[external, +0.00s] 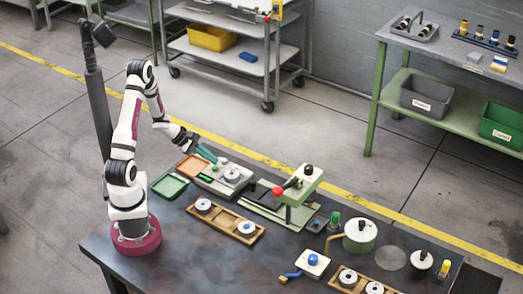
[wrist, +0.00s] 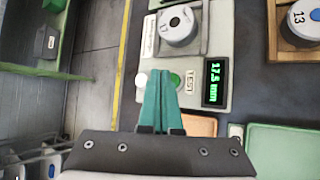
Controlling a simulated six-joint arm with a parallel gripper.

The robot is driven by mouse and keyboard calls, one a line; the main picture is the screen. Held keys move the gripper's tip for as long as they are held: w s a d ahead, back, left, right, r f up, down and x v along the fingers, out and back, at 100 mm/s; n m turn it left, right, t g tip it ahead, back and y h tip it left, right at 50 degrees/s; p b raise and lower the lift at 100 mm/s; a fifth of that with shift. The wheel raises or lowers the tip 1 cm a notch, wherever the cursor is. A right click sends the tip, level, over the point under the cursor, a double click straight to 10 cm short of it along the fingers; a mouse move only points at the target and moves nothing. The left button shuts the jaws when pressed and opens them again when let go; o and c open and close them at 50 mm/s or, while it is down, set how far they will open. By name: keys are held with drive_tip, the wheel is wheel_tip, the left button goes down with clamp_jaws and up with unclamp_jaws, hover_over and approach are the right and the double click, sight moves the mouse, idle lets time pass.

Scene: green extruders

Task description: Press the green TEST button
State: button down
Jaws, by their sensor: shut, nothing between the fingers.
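The test device (external: 226,187) is a pale grey box on the dark table, with a metal disc (wrist: 178,27) seated on it. Its green TEST button (wrist: 176,79) shows in the wrist view, partly covered by my fingertips, beside the "TEST" label (wrist: 190,82). A lit green display (wrist: 214,82) reads about 17.5 mm. My gripper (wrist: 160,75) has teal fingers, shut together and empty, with the tips over the button's left side. In the external view my gripper (external: 207,155) is above the back-left part of the device. Whether the tips touch the button cannot be told.
A white button (wrist: 141,79) lies left of the fingers. An orange tray (external: 180,167) and a green tray (external: 158,190) are beside the device. A wooden tray (external: 225,220) with discs lies in front. A press with a red-knobbed lever (external: 278,191) stands to the right.

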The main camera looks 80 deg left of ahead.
sight(212, 169)
drive_tip(key=shift+r, duration=0.1)
drive_tip(key=shift+r, duration=2.45)
